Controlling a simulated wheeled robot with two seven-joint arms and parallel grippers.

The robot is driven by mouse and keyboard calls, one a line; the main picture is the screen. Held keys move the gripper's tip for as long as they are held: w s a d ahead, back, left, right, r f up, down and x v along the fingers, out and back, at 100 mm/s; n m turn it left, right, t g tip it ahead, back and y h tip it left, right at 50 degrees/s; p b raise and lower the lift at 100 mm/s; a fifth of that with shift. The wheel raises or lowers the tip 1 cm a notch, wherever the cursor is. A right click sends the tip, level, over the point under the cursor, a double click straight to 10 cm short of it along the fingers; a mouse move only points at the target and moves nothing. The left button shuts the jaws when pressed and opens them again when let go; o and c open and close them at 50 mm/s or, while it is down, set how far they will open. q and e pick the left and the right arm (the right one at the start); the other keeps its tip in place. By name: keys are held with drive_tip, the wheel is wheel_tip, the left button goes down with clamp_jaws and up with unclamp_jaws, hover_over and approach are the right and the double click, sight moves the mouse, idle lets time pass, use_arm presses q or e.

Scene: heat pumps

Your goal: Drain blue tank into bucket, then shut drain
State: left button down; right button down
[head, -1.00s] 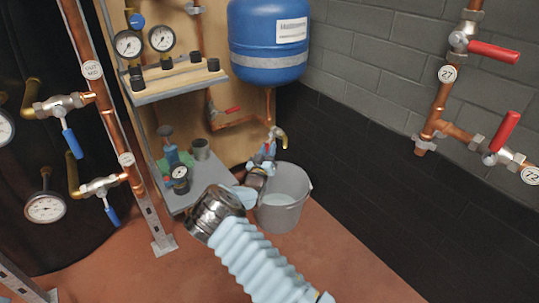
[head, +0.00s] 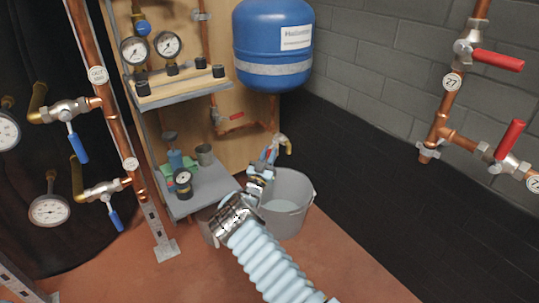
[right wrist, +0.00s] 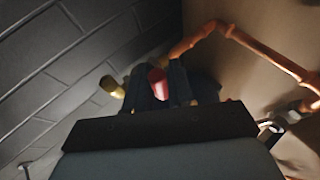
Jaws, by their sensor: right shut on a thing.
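The blue tank (head: 272,45) hangs against the wall, with a copper pipe running down from it to the drain valve. The drain's brass spout (head: 286,146) points out over the grey bucket (head: 299,207); it also shows in the right wrist view (right wrist: 112,87). The bucket stands on the floor with a pale surface inside. My right gripper (head: 268,156) is shut on the drain's red handle (right wrist: 158,82), which shows between the dark fingers in the right wrist view. The handle's exact angle is hard to tell. My left gripper is not in view.
A grey shelf (head: 211,186) with small fittings and a gauge stands left of the bucket. Another red-handled valve (head: 236,116) sits on the copper pipe above. Red-levered pipes (head: 490,55) are on the right wall. The floor (head: 345,265) at front right is clear.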

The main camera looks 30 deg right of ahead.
drive_tip(key=shift+r, duration=0.1)
drive_tip(key=c, duration=1.1)
unclamp_jaws()
